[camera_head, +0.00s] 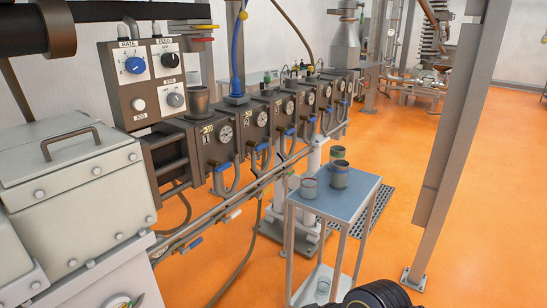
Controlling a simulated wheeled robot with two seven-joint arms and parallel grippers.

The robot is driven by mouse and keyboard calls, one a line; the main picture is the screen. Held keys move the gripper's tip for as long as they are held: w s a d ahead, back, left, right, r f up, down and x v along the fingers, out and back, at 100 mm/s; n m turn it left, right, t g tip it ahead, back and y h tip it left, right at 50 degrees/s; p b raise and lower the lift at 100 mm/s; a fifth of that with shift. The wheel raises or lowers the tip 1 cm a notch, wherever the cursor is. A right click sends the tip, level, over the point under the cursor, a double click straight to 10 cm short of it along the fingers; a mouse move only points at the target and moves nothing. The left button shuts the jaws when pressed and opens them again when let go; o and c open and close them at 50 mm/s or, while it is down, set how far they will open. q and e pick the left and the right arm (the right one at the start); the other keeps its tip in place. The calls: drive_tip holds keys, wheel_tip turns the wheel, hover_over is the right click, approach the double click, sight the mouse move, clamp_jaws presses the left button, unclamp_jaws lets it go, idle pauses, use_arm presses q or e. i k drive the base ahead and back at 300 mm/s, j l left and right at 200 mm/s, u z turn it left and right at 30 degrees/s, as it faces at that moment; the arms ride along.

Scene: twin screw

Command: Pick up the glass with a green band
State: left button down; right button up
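A dark glass with a greenish band near its rim (340,175) stands upright on the top of a small grey side table (352,203). Close behind it stands another dark glass with a yellowish band (338,153). A clearer glass with a reddish band (309,188) stands at the table's left edge. One more clear glass (323,286) is on the lower shelf; its band is too small to tell. Neither of my grippers is in view. A black rounded part at the bottom edge looks like part of my arm.
A long machine with gauges (222,133) and blue-handled pipes runs along the left, close to the table. A grey metal post (447,150) stands to the right of the table. Orange floor (490,230) is open beyond it. A floor grate (374,212) lies behind the table.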

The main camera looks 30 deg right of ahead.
sight(336, 152)
drive_tip(key=l+u, duration=0.35)
drive_tip(key=l, duration=0.15)
drive_tip(key=l+u, duration=0.75)
drive_tip(key=l, duration=0.25)
drive_tip(key=k+l, duration=0.1)
drive_tip(key=l, duration=0.35)
drive_tip(key=k+l, duration=0.1)
drive_tip(key=l, duration=0.4)
drive_tip(key=k+l, duration=0.1)
drive_tip(key=l, duration=0.35)
drive_tip(key=k+l, duration=0.1)
drive_tip(key=l, duration=0.35)
drive_tip(key=k+l, duration=0.1)
drive_tip(key=l, duration=0.35)
drive_tip(key=k+l, duration=0.1)
drive_tip(key=l, duration=0.4)
drive_tip(key=k+l, duration=0.1)
drive_tip(key=l, duration=0.35)
